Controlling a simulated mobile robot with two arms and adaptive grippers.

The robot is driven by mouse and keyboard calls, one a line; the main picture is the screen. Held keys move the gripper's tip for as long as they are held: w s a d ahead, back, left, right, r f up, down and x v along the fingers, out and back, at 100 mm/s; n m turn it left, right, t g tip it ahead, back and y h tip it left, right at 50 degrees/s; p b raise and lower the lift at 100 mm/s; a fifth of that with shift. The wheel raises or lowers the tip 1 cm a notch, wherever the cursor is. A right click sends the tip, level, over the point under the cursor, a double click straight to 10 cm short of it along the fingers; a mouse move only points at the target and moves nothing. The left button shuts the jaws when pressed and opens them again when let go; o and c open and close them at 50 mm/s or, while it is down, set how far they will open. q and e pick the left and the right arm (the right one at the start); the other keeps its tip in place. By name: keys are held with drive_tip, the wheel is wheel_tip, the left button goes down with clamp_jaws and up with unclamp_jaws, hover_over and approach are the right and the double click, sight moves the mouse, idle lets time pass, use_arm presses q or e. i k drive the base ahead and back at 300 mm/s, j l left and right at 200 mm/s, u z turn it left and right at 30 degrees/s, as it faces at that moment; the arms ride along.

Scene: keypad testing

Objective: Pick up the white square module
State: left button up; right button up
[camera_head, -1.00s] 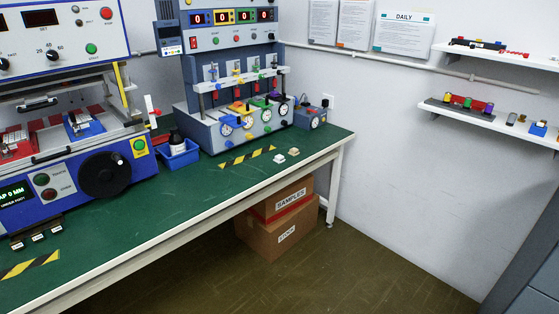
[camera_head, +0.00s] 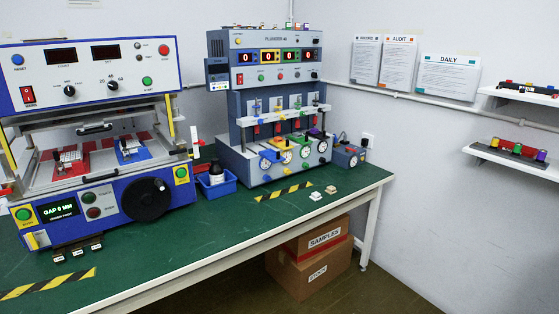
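A small white square module (camera_head: 316,196) lies on the green table (camera_head: 215,240), near its front edge on the right. A similar small beige or tan piece (camera_head: 331,188) lies just behind and to the right of it, apparently a little apart. Both are too small for detail to show. Neither of my grippers is in the head view.
A yellow-black striped strip (camera_head: 284,194) lies left of the module, before the plunger machine (camera_head: 275,75). A blue bin (camera_head: 217,187) and a large blue-white press (camera_head: 95,130) stand further left. Cardboard boxes (camera_head: 318,265) sit under the table. Shelves (camera_head: 520,158) are at right.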

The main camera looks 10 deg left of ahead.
sight(316, 197)
drive_tip(key=i+l, duration=0.25)
drive_tip(key=i, duration=0.2)
drive_tip(key=i+l+u, duration=0.15)
drive_tip(key=i, duration=0.3)
